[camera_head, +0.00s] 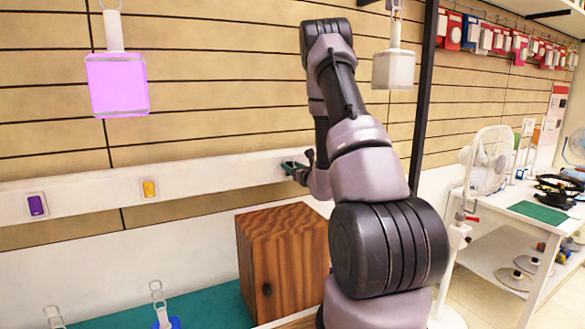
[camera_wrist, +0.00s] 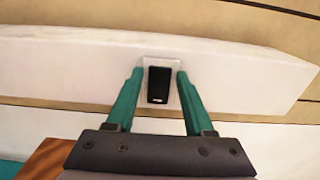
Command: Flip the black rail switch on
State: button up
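The black rail switch (camera_wrist: 159,85) sits on a pale plate on the white rail (camera_wrist: 240,75), in the middle of the wrist view. My gripper (camera_wrist: 160,74) is open, with one green finger on each side of the switch. The fingertips are close to the plate's edges; I cannot tell whether they touch it. In the head view, my gripper (camera_head: 291,168) is at the right part of the rail (camera_head: 215,176), and the black switch is hidden there. A purple switch (camera_head: 36,205) and a yellow switch (camera_head: 149,188) are farther left on the rail.
A hanging lamp (camera_head: 117,84) glows magenta at upper left; another lamp (camera_head: 393,69) hangs unlit, whitish, right of my arm. A wooden block (camera_head: 270,262) stands below the gripper. A white table (camera_head: 520,210) with a fan (camera_head: 487,160) is at right.

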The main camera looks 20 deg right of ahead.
grip_shut()
jog(key=shift+f+t, duration=0.25)
jog(key=shift+t, duration=0.35)
jog(key=shift+s+f+t, duration=0.1)
jog(key=shift+f+t, duration=0.05)
jog(key=shift+t, duration=0.5)
jog(key=shift+s+f+t, duration=0.1)
jog(key=shift+t, duration=0.55)
jog(key=shift+o, duration=2.1)
grip_release()
